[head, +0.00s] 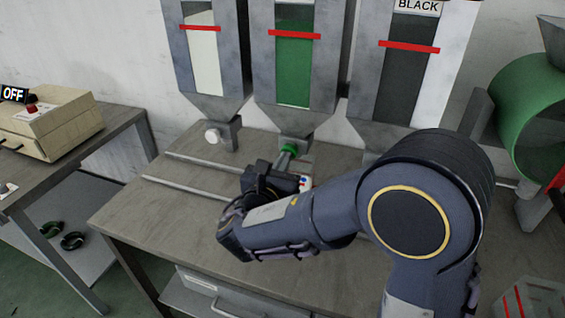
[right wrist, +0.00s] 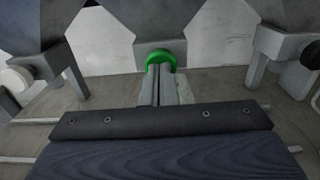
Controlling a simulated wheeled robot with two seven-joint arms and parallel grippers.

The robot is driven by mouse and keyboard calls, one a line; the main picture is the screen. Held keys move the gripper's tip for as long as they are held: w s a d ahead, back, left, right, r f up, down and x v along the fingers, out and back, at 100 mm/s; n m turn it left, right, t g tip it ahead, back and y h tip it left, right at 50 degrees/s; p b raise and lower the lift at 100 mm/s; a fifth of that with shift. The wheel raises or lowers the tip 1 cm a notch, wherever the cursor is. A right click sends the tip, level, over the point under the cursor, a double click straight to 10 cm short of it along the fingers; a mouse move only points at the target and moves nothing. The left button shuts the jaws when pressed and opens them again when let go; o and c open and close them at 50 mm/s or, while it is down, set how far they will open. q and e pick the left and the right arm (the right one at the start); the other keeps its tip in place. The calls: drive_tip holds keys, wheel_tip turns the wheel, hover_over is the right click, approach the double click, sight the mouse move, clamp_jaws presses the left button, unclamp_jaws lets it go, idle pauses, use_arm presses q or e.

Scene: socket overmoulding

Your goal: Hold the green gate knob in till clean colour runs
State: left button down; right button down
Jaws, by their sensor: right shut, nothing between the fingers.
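The green gate knob (head: 290,148) sits at the foot of the middle hopper (head: 294,60), whose window shows green below a red line. In the right wrist view the knob (right wrist: 160,60) is a green disc on the grey outlet block, straight ahead of the fingers. My right gripper (head: 285,158) is shut and empty, its fingertips at the front of the knob. In the right wrist view the closed fingers (right wrist: 158,78) overlap the knob's lower part. I cannot tell whether they touch it or how far in it is. No running colour shows. My left gripper is out of view.
A white knob (head: 212,136) is on the left hopper (head: 205,50). The right hopper (head: 405,80), labelled BLACK, stands behind my arm; its dark knob (right wrist: 313,55) shows in the wrist view. Rails (head: 190,180) cross the bench. A box with an OFF sign (head: 14,94) is left.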

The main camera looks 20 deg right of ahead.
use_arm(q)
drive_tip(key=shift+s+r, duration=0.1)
use_arm(e)
drive_tip(key=shift+x, duration=0.95)
drive_tip(key=shift+r, duration=0.15)
